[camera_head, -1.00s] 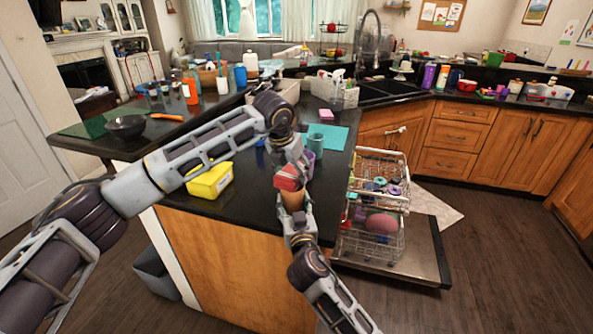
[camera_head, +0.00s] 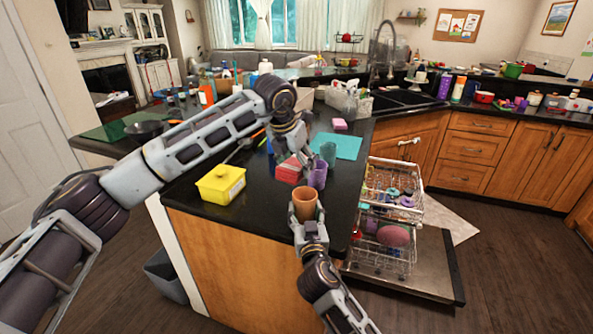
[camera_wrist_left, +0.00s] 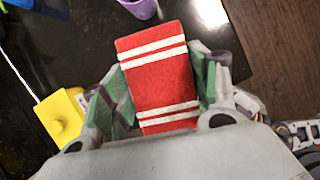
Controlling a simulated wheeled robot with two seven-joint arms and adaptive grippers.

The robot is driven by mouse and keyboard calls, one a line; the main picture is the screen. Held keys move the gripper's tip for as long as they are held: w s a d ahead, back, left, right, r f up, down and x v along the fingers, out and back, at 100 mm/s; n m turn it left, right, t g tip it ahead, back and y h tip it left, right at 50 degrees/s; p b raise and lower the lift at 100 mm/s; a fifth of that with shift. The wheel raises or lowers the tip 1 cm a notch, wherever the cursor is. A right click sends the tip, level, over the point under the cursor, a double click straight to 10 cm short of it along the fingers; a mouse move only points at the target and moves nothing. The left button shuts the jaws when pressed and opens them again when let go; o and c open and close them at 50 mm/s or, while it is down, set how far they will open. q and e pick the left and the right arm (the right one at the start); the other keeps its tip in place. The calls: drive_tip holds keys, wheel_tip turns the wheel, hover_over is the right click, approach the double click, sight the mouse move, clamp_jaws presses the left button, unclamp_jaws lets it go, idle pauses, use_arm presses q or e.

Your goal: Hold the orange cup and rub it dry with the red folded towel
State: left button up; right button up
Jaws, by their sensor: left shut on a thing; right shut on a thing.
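The orange cup (camera_head: 304,204) is upright, mouth up, at the front edge of the dark counter in the head view. My right gripper (camera_head: 307,219) is shut on it from the near side. The red folded towel (camera_head: 288,172) with white stripes is held by my left gripper (camera_head: 296,157), above and behind the cup, apart from it. In the left wrist view the towel (camera_wrist_left: 158,72) sits between the two green-padded fingers (camera_wrist_left: 160,95). The cup is not visible in that view.
A yellow lidded box (camera_head: 221,184) is on the counter at left. A teal mat (camera_head: 337,145) lies farther back. The open dishwasher rack (camera_head: 388,235) is at right.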

use_arm(q)
drive_tip(key=shift+r, duration=1.15)
use_arm(e)
drive_tip(key=o, duration=1.2)
drive_tip(key=shift+c, duration=0.2)
drive_tip(key=shift+s, duration=0.1)
drive_tip(key=s+d, duration=0.1)
drive_tip(key=s, duration=1)
drive_tip(key=shift+s+d, duration=0.3)
drive_tip(key=shift+s, duration=0.05)
use_arm(q)
drive_tip(key=shift+s, duration=0.15)
use_arm(e)
drive_tip(key=shift+s+f, duration=0.1)
drive_tip(key=shift+s, duration=0.05)
